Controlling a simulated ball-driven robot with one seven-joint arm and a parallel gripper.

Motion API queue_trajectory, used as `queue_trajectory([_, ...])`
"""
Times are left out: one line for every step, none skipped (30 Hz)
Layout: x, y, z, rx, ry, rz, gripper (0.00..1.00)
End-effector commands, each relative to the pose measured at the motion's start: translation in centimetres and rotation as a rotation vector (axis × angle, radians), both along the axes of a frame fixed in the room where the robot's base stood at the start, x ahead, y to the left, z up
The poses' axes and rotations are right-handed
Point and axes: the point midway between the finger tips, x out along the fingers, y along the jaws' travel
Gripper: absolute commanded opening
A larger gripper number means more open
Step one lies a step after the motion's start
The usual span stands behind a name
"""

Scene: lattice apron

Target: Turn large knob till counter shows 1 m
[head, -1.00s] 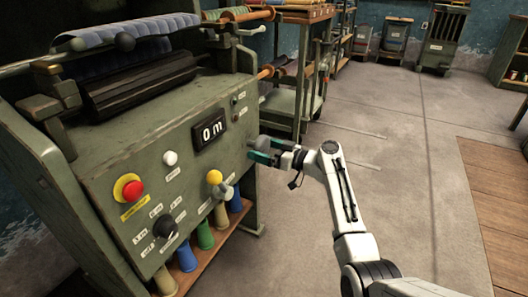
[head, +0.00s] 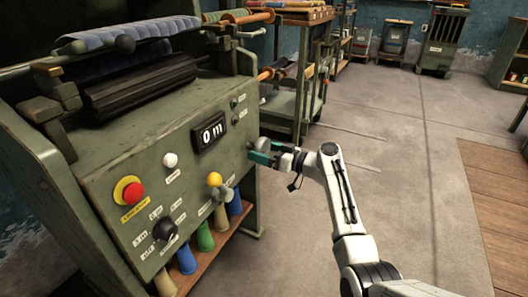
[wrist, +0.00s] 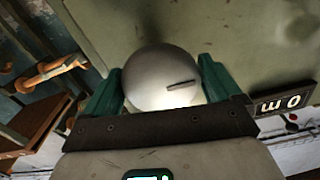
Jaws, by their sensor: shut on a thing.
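The large knob (wrist: 163,78) is a round, pale metal knob with a dark slot mark on its face. In the wrist view it sits between the two green fingers of my gripper (wrist: 163,92), which is shut on it. In the head view my gripper (head: 262,153) is at the right end of the machine's front panel, and the knob (head: 265,145) is partly hidden by the fingers. The counter (head: 210,132) on the panel reads 0 m. It also shows upside down at the right of the wrist view (wrist: 283,103).
A green cart (head: 300,95) stands behind my gripper. Open floor (head: 400,190) lies to the right.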

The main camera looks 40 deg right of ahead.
Motion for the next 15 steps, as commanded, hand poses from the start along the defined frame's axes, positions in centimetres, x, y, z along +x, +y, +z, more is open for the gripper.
queue_trajectory([-0.02, 0.03, -0.01, 0.016, 0.006, 0.0, 0.6])
queue_trajectory([-0.03, 0.03, -0.01, 0.029, 0.011, 0.0, 0.6])
queue_trajectory([-0.04, 0.03, 0.0, 0.047, 0.017, 0.0, 0.6])
queue_trajectory([-0.04, 0.03, 0.01, 0.064, 0.023, 0.0, 0.6])
queue_trajectory([-0.05, 0.03, 0.01, 0.081, 0.029, 0.0, 0.6])
queue_trajectory([-0.06, 0.05, 0.02, 0.107, 0.039, 0.0, 0.6])
queue_trajectory([-0.06, 0.06, 0.03, 0.129, 0.047, 0.0, 0.6])
queue_trajectory([-0.07, 0.06, 0.05, 0.15, 0.055, 0.0, 0.6])
queue_trajectory([-0.06, 0.08, 0.08, 0.182, 0.066, 0.0, 0.6])
queue_trajectory([-0.06, 0.1, 0.1, 0.207, 0.074, 0.0, 0.6])
queue_trajectory([-0.05, 0.13, 0.12, 0.233, 0.085, 0.001, 0.6])
queue_trajectory([-0.06, 0.14, 0.15, 0.268, 0.097, 0.0, 0.6])
queue_trajectory([-0.07, 0.12, 0.16, 0.295, 0.106, 0.0, 0.6])
queue_trajectory([-0.09, 0.1, 0.17, 0.323, 0.116, -0.001, 0.6])
queue_trajectory([-0.09, 0.13, 0.19, 0.358, 0.13, 0.0, 0.6])
